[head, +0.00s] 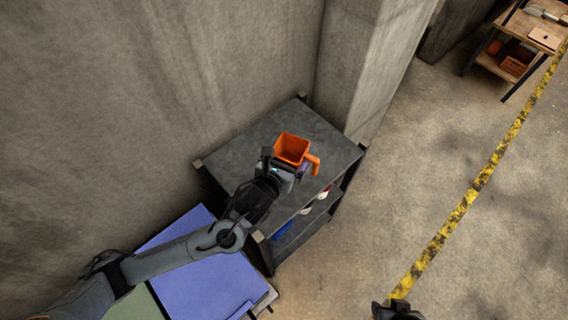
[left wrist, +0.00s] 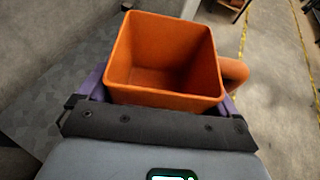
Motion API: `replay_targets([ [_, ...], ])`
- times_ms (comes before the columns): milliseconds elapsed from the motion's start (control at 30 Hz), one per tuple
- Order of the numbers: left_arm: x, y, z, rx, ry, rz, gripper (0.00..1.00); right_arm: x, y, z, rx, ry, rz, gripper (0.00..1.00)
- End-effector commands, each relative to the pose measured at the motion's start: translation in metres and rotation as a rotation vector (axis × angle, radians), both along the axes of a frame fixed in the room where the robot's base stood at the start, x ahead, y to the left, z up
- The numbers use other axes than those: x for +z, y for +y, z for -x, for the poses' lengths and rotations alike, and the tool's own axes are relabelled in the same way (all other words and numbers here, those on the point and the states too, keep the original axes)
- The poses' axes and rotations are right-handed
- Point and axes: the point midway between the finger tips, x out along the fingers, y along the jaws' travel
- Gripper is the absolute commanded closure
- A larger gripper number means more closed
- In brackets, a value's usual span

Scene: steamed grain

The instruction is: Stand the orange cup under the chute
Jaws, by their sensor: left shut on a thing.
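The orange cup (head: 292,149) is square, with a handle on its right side. In the head view it is over the dark grey shelf unit's top (head: 250,149); I cannot tell whether it touches that top. My left gripper (head: 287,166) is shut on the cup. In the left wrist view the cup (left wrist: 163,52) is upright, open side up and empty, with purple fingers at both sides of it. My right gripper (head: 397,309) is only partly visible at the bottom edge, its jaws unclear. No chute is in view.
The shelf unit stands against a concrete wall (head: 230,60) and pillar (head: 370,60). Its lower shelf holds small blue, red and white items. A blue panel (head: 195,262) lies at lower left. A wooden table (head: 540,38) stands far right, beyond open floor with a yellow-black line (head: 462,205).

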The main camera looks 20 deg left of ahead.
Motion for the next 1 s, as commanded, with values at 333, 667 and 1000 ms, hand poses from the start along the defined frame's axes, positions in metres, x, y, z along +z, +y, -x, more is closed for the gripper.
replay_targets([
  [333,-0.026,0.027,-0.006,0.003,0.002,-0.004,0.4,-0.013,0.002,0.0,-0.004,-0.001,-0.007,0.57],
  [667,-0.064,0.09,-0.017,0.003,0.002,-0.003,0.4,-0.01,0.002,0.0,-0.003,-0.002,-0.007,0.57],
  [1000,-0.079,0.115,-0.021,0.0,-0.001,0.0,0.4,-0.009,-0.001,0.0,0.002,-0.002,0.002,0.57],
])
